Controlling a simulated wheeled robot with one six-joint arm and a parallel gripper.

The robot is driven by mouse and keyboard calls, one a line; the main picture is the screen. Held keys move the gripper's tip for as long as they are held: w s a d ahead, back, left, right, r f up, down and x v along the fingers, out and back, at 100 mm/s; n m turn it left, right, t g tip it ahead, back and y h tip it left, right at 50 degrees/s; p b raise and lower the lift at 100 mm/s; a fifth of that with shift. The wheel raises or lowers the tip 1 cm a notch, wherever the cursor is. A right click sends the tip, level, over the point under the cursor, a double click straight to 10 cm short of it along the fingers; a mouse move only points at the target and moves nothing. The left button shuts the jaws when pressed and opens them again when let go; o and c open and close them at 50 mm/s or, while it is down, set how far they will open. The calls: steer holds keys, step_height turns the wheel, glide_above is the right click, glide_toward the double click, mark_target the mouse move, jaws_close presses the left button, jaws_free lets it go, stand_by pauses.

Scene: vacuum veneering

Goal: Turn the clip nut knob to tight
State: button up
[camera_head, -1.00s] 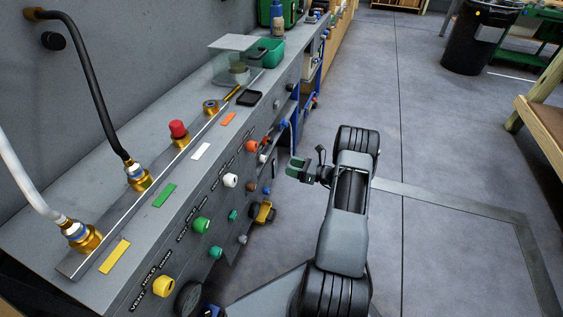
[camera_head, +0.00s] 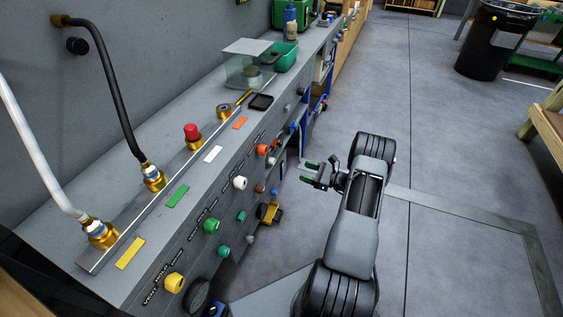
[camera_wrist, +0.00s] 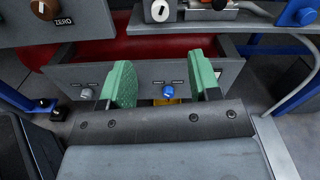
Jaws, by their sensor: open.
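My gripper (camera_head: 308,172) is open and empty, reaching left from my arm toward the bench front. In the wrist view, its two green-padded fingers (camera_wrist: 163,78) point at a grey panel with small knobs. A blue knob (camera_wrist: 168,91) shows between the fingers, beyond them and apart from them. A grey knob (camera_wrist: 87,93) sits on the same panel to the left. The small labels above these knobs are too small to read, so I cannot tell which one is the clip nut knob. The part of the panel behind the fingers is hidden.
Above the panel are a brown knob (camera_wrist: 46,9) marked ZERO, a white knob (camera_wrist: 159,10) and a larger blue knob (camera_wrist: 297,13). A red surface (camera_wrist: 150,48) lies behind the panel's top edge.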

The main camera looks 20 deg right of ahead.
mark_target(272, 161)
steer(key=b+x, duration=0.3)
steer(key=x, duration=1)
steer(key=shift+w+a, duration=0.25)
steer(key=shift+w, duration=0.1)
steer(key=shift+c, duration=0.5)
steer(key=c, duration=0.8)
steer(key=shift+m+p, duration=0.7)
steer(key=shift+m, duration=2.1)
